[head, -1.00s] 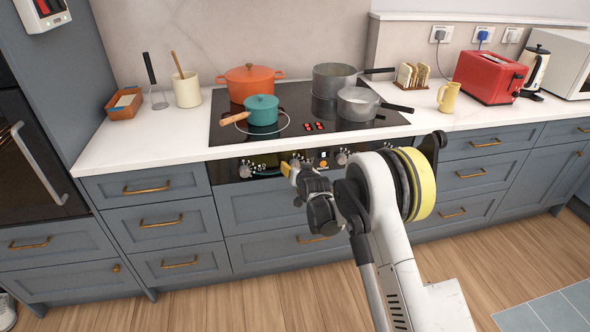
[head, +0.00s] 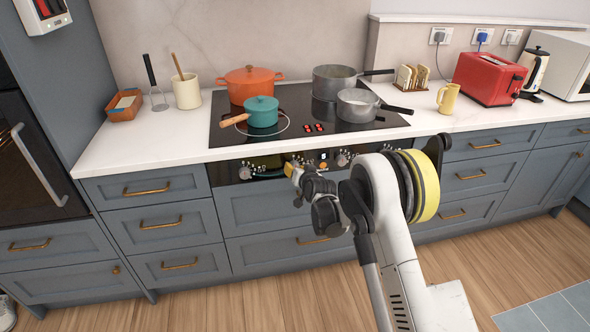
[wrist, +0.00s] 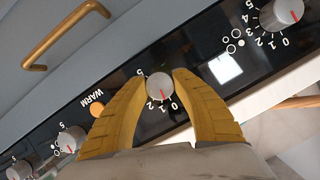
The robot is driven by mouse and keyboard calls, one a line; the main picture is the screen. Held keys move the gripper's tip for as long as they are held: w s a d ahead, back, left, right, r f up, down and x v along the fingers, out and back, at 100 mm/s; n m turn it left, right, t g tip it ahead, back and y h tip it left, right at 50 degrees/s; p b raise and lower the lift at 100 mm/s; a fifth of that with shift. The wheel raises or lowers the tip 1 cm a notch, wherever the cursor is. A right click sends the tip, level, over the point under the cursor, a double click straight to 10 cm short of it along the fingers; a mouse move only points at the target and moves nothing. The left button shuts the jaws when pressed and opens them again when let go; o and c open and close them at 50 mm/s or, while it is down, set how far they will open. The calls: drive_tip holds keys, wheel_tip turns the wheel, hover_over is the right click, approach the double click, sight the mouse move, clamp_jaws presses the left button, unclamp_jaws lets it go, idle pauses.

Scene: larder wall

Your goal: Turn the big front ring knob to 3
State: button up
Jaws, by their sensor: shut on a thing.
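My gripper (head: 290,170) is at the black control panel on the front of the hob. In the wrist view its yellow fingers (wrist: 160,84) are closed on both sides of a silver knob (wrist: 160,87). The knob's red mark points down in the picture, about at the 1 of its scale; the 5, 2, 1 and 0 show around it. The fingers hide part of the scale and the ring symbol beside it, so I cannot tell which ring it serves. In the head view my gripper covers this knob.
A neighbouring knob (wrist: 283,12) is at the upper right, with its red mark near 0. On the other side are an orange WARM lamp (wrist: 97,110) and another knob (wrist: 70,140). A teal pot (head: 262,112) stands at the hob's front left. A brass drawer handle (wrist: 65,35) sticks out nearby.

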drive_tip(key=m+y, duration=0.1)
drive_tip(key=m, duration=0.2)
drive_tip(key=shift+y, duration=0.4)
drive_tip(key=m+y, duration=0.1)
drive_tip(key=m, duration=0.2)
drive_tip(key=shift+y, duration=0.4)
drive_tip(key=m+y, duration=0.1)
drive_tip(key=m, duration=0.2)
drive_tip(key=shift+t, duration=0.4)
drive_tip(key=shift+m+t+y, duration=0.4)
drive_tip(key=shift+m+y, duration=0.3)
drive_tip(key=shift+m, duration=1)
drive_tip(key=o, duration=1.2)
